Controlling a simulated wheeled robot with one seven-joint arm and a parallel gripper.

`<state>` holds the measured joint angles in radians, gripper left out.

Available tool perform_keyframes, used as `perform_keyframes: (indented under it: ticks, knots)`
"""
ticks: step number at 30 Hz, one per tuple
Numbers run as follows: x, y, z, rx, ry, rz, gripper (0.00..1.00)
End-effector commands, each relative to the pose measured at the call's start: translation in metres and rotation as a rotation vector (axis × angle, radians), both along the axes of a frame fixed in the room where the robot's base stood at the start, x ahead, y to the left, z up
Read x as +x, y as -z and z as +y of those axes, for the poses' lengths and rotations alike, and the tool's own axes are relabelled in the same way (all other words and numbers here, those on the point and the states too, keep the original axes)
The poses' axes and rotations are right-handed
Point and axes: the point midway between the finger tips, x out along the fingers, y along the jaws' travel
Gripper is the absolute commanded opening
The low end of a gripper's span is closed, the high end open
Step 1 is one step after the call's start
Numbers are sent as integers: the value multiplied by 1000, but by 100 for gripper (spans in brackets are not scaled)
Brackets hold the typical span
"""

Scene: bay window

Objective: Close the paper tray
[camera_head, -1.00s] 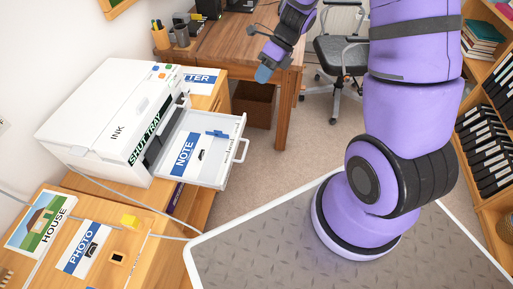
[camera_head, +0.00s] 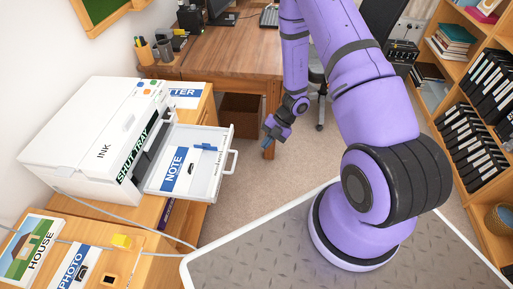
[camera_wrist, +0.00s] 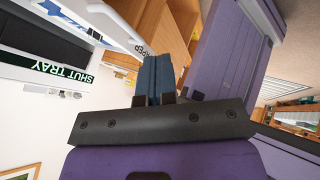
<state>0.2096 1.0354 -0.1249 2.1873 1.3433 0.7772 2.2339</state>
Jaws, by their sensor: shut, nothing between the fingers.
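The white printer (camera_head: 95,140) stands on a wooden cabinet at left, with a green "SHUT TRAY" label on its front. Its paper tray (camera_head: 208,178) is pulled out to the right and has a white handle (camera_head: 232,161) at its outer end. A sheet marked "NOTE" (camera_head: 173,170) and a small blue piece lie in the tray. My gripper (camera_head: 268,143) hangs right of the handle, apart from it, with its fingers shut and empty. In the wrist view, the blue fingers (camera_wrist: 154,78) are together, and part of the tray (camera_wrist: 115,25) shows at upper left.
A wooden desk (camera_head: 200,62) stands behind, with a pen holder (camera_head: 144,52) at its left. The lower cabinet top carries a "HOUSE" picture (camera_head: 30,250) and a "PHOTO" sheet (camera_head: 75,268). A bookshelf (camera_head: 460,100) is at right.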

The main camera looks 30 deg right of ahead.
Motion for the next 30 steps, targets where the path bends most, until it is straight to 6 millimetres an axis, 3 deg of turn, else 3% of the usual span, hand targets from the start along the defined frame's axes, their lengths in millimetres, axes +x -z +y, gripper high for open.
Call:
perform_keyframes:
  ticks: [15, 21, 30]
  knots:
    - [-4, 70, 60, 1, -5, 0, 0]
    - [13, 62, 80, 1, -7, -5, 0]
    - [19, 59, 89, 1, -4, -3, 0]
